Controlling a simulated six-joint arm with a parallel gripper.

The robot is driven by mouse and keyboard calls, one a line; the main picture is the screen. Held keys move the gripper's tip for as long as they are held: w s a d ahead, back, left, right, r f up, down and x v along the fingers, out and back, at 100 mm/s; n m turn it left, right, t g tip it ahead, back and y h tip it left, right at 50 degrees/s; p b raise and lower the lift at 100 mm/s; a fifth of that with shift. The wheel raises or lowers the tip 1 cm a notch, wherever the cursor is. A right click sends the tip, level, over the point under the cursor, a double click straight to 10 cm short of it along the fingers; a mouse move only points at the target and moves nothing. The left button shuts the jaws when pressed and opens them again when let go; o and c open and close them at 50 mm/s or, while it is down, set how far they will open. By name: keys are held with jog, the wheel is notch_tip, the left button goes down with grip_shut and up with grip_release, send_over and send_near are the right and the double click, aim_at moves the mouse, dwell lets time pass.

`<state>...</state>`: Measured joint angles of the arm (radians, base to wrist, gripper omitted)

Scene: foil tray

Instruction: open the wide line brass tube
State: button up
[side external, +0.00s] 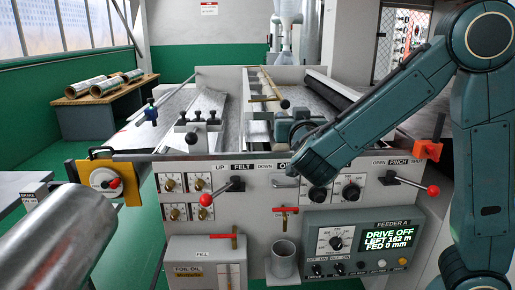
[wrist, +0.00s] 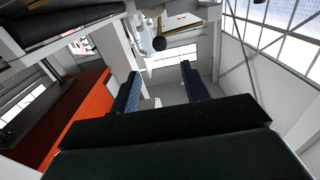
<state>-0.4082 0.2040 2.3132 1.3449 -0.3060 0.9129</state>
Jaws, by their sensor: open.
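A thin brass tube (side external: 268,82) runs along the top of the machine, between the left foil bed and the right bed. A dark knob shows at its near end. Other brass fittings with red levers sit on the front panel: one in the middle (side external: 285,210) and one above the foil oil box (side external: 222,237). I cannot tell from the labels which is the wide line. My gripper's two dark fingers (wrist: 160,88) stand apart and empty in the wrist view. In the side view my wrist is above the front panel, and the fingers cannot be made out clearly.
A black lever with a red ball (side external: 206,199) sticks out left on the panel, another (side external: 432,190) right. The Feeder A box (side external: 362,240) reads DRIVE OFF. An orange clamp (side external: 428,152) stands at right. A metal roll (side external: 75,240) fills the front left.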

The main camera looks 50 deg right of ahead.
aim_at(285, 105)
jog(key=shift+d, duration=0.1)
jog(key=shift+x, duration=6.9)
jog(key=shift+f, duration=0.1)
jog(key=shift+c, duration=0.5)
grip_shut()
